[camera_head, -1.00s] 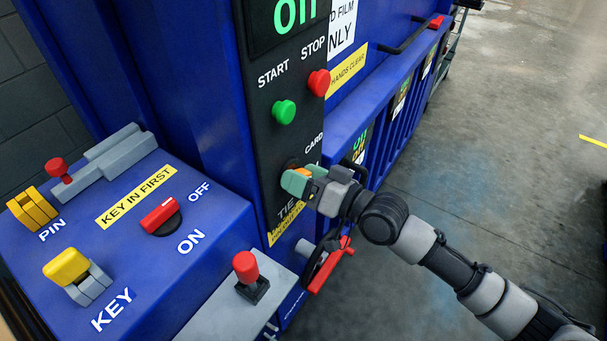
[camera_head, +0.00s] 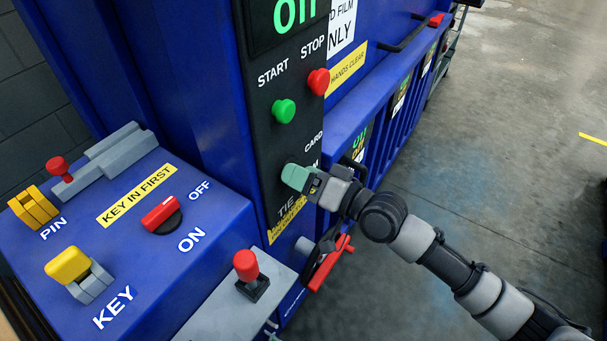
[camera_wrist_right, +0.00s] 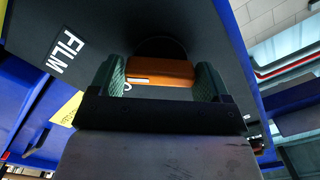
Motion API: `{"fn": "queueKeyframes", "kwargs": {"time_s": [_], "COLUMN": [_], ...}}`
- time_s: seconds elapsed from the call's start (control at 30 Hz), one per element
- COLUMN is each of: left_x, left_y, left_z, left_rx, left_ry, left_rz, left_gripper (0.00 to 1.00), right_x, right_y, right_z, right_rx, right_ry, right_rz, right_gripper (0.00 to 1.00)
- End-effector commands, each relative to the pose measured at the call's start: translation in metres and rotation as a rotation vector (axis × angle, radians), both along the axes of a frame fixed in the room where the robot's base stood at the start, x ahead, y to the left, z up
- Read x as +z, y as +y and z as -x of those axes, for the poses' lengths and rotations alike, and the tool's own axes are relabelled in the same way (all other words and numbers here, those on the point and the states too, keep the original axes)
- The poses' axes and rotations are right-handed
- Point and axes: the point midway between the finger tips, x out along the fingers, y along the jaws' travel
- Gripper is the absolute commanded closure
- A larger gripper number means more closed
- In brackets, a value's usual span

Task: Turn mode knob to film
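The mode knob is an orange bar handle (camera_wrist_right: 162,72) on a dark round base on the black panel (camera_head: 283,150). In the right wrist view it lies across the picture with a white mark near its left end. My right gripper's green fingers (camera_wrist_right: 160,82) stand at its two ends and appear to grip it. The word FILM (camera_wrist_right: 67,48) is on the panel to the knob's left there. In the head view my right gripper (camera_head: 297,177) hides the knob, just below the CARD label (camera_head: 313,144). My left gripper is not in view.
Above the knob are a green START button (camera_head: 283,111) and a red STOP button (camera_head: 318,81). A red-handled lever (camera_head: 328,264) hangs below my right gripper. A blue console (camera_head: 135,245) with a red switch (camera_head: 161,213) stands at left. The floor at right is open.

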Motion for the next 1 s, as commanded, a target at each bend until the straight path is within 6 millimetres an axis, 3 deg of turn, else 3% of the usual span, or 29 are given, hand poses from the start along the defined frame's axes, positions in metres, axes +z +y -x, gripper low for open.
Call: {"fn": "queueKeyframes", "kwargs": {"time_s": [0.13,0.47,1.0], "left_x": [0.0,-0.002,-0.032], "left_y": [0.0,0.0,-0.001], "left_z": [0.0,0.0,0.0], "left_rx": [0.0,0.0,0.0], "left_ry": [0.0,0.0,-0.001], "left_rz": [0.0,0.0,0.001], "left_gripper": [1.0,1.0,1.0], "right_x": [0.0,-0.002,-0.004], "right_y": [0.0,-0.005,-0.081], "right_z": [0.0,0.003,0.054], "right_rx": [0.0,-0.001,-0.001], "right_ry": [-0.001,0.0,-0.001], "right_rz": [0.001,0.002,0.005], "right_gripper": [0.02,0.02,0.02]}}
